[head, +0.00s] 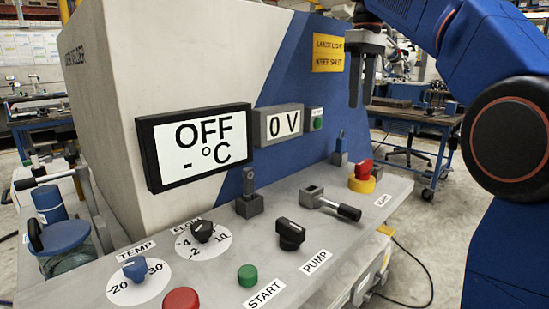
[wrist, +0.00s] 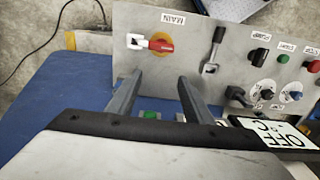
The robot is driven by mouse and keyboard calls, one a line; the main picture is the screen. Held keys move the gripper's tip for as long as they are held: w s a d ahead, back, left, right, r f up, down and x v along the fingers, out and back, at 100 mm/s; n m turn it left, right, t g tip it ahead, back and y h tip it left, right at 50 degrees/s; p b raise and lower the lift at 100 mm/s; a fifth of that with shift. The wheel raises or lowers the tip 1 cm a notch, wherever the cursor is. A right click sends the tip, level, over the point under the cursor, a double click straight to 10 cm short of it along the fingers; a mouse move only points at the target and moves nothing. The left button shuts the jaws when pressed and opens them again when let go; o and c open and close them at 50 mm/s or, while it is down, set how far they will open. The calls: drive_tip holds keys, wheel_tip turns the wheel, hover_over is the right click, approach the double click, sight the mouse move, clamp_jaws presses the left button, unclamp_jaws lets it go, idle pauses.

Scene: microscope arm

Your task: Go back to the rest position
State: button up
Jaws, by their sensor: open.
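My gripper (head: 361,103) hangs fingers down at the upper right of the head view, in front of the machine's blue face and above the control panel (head: 330,250). Its two fingers are apart, with nothing between them. In the wrist view my gripper (wrist: 160,77) shows both dark fingers reaching toward the panel. The red and yellow main switch (head: 362,180) lies below it in the head view, and the same switch (wrist: 160,45) is beyond the fingertips in the wrist view. No contact with the panel shows.
The machine (head: 190,60) has an OFF display (head: 203,143) and a 0 V display (head: 282,123). Levers, knobs and buttons stand up from the panel, including a black-handled lever (head: 335,206). A blue workbench (head: 420,115) stands behind at right. Open floor lies right of the panel.

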drive_tip(key=s+d+f+m+t, duration=0.1)
drive_tip(key=s+d+f+m, duration=0.1)
drive_tip(key=s+f, duration=0.8)
drive_tip(key=s+d+f+m+t, duration=0.2)
drive_tip(key=s+f+m, duration=0.2)
drive_tip(key=s+f, duration=0.7)
drive_tip(key=s+d+f+m+t, duration=0.1)
drive_tip(key=s+d+f+m, duration=0.2)
drive_tip(key=s+f, duration=0.8)
wheel_tip(320, 180, down, 7)
drive_tip(key=shift+f+t, duration=0.15)
drive_tip(key=shift+t, duration=0.25)
